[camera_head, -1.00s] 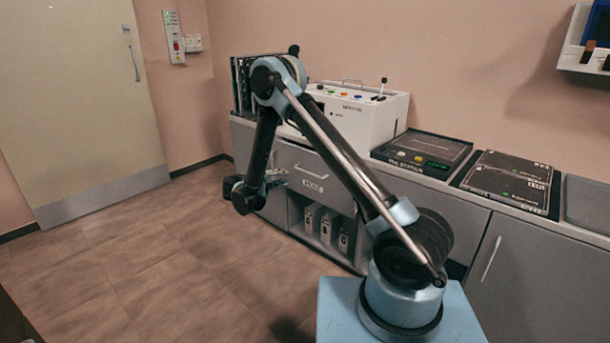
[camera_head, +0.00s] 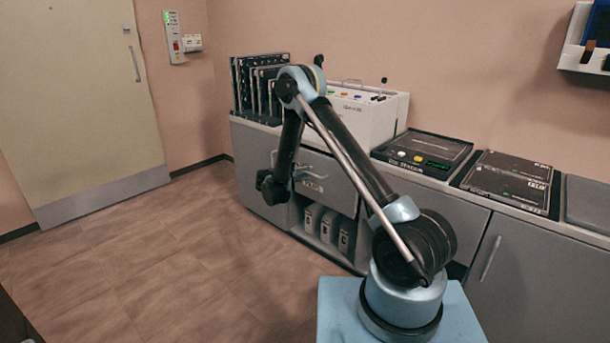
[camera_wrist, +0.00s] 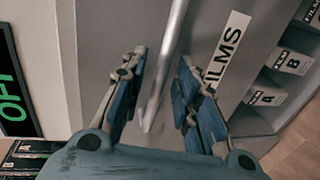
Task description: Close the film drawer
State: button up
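The film drawer (camera_head: 338,191) is a grey front in the counter cabinet, partly hidden behind my arm in the head view. I cannot tell clearly how far it stands out. In the wrist view its grey front (camera_wrist: 205,25) carries a white label reading "FILMS" (camera_wrist: 222,52). Its metal bar handle (camera_wrist: 171,50) runs between my fingers. My gripper (camera_wrist: 160,66) is open, with one blue finger on each side of the handle and visible gaps. In the head view my gripper is close to the drawer front, largely hidden by my wrist.
An open shelf below holds several labelled film boxes (camera_head: 328,226). The counter carries a white machine (camera_head: 375,113), upright dark cassettes (camera_head: 243,88), a station panel (camera_head: 447,150) and flat dark plates (camera_head: 508,181). The floor (camera_head: 170,265) to the left is clear.

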jog(key=shift+w+d+f, duration=0.1)
jog(key=shift+w+d, duration=0.1)
jog(key=shift+w, duration=0.1)
jog(key=shift+c, duration=0.6)
grip_shut()
